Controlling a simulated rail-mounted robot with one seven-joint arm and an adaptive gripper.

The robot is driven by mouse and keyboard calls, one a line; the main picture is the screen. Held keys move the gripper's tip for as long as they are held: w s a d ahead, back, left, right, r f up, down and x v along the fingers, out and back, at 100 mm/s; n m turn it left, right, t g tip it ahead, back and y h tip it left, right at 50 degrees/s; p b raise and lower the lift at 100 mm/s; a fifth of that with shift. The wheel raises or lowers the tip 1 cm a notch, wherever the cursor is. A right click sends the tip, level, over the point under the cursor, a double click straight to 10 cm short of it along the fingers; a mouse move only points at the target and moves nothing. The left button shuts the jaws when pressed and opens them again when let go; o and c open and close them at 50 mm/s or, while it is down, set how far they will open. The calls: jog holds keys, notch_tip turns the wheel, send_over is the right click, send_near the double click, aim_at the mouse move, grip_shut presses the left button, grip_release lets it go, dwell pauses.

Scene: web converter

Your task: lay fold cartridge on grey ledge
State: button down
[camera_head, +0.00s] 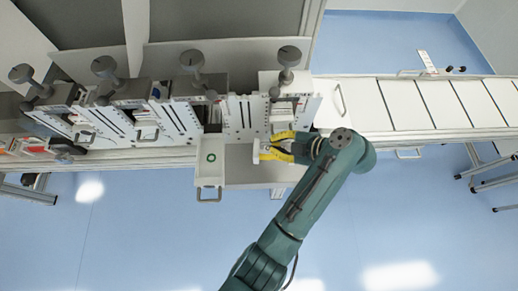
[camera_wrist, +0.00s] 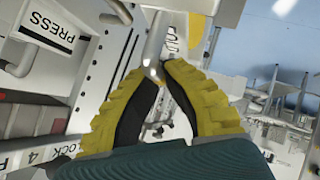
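My gripper (camera_head: 268,148), with yellow fingers and dark pads, is above the grey ledge (camera_head: 240,173) at the front of the machine. In the wrist view, its fingertips (camera_wrist: 153,74) close in on either side of a pale metallic bar (camera_wrist: 156,45) and appear to hold it. In the head view, a small white piece (camera_head: 256,150) is at the fingertips. I cannot tell for certain whether the bar or white piece belongs to the fold cartridge. The fingers hide part of it. I cannot tell whether it touches the ledge.
A white box (camera_head: 210,180) with a green ring and front handle sits left of my gripper. White upright panels (camera_head: 178,118) with grey knobs stand behind. A panel marked PRESS (camera_wrist: 45,35) is close at the wrist view's left. A white-topped conveyor (camera_head: 440,105) extends right.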

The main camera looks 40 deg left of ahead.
aim_at(274, 158)
jog(key=shift+s+d+r+n+g, duration=0.1)
jog(key=shift+r+n+g, duration=0.1)
jog(key=shift+n+g, duration=0.25)
notch_tip(274, 158, down, 5)
jog(key=b, duration=0.4)
jog(key=shift+s+b, duration=0.15)
jog(key=shift+b, duration=0.15)
jog(key=shift+f, duration=2.35)
jog(key=c, duration=1.2)
grip_release()
jog(key=shift+c, duration=0.2)
jog(key=shift+d+r, duration=0.1)
jog(key=shift+r, duration=0.1)
jog(key=p+v, duration=0.5)
jog(key=v, duration=0.6)
jog(key=shift+w+d+r, duration=0.2)
jog(key=shift+w+d, duration=0.05)
jog(key=shift+d, duration=0.05)
